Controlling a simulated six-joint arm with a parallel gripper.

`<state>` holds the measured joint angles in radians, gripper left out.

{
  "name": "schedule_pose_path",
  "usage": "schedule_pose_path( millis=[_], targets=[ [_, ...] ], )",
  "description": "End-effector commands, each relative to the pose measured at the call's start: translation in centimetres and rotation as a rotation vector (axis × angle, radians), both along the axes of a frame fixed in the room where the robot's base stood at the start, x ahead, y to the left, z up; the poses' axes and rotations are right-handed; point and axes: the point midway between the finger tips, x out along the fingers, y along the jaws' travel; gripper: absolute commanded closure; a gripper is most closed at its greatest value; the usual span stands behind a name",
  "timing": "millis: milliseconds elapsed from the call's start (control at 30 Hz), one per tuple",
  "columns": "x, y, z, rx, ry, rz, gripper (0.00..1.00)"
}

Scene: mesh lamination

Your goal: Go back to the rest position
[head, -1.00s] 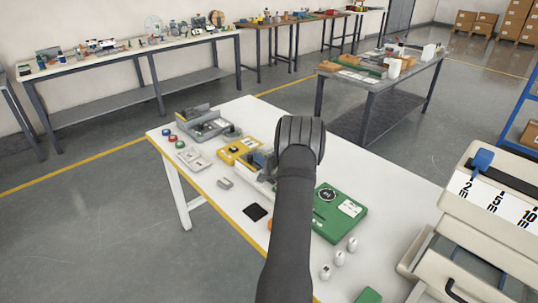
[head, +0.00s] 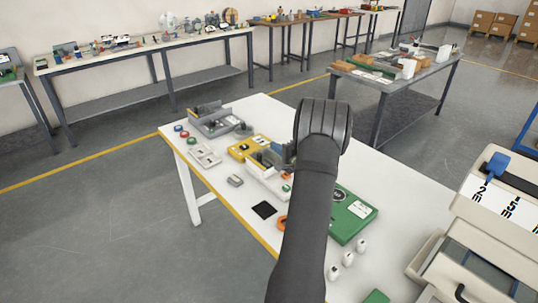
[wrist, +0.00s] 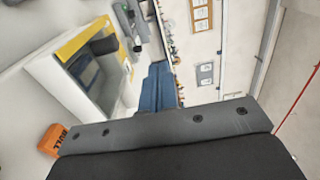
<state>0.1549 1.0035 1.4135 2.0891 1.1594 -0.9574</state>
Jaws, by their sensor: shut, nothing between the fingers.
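My gripper shows in the wrist view as blue fingers (wrist: 160,72) close together, with nothing visible between them. In the head view my own dark arm rises over the white workbench (head: 385,205) and hides most of the gripper. A dark part of it shows just left of the arm, near the pale fixture (head: 262,178). In the wrist view a yellow-edged pale unit (wrist: 60,75) lies left of the fingers, apart from them in the picture. How high the fingers are above the bench I cannot tell.
A green box (head: 352,214) lies right of my arm, with several small white pieces (head: 347,259) nearer. A beige cabinet with a scale (head: 485,220) stands at right.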

Motion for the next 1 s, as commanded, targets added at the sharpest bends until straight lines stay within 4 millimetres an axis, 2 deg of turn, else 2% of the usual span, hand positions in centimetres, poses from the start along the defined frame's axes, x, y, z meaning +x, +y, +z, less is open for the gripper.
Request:
schedule_pose_path(
  millis=[33,200,433,633,1000],
  targets=[
    [-0.4,-1.2,0.9,-0.001,-0.004,-0.003,1.00],
    [-1.9,-4.4,2.8,-0.001,-0.002,-0.005,1.00],
    [-3.1,-7.0,4.5,0.000,0.000,-0.004,1.00],
    [-3.5,-7.6,4.9,-0.001,0.001,-0.002,1.00],
    [-3.3,-7.4,4.7,0.000,0.001,-0.003,1.00]
  ],
)
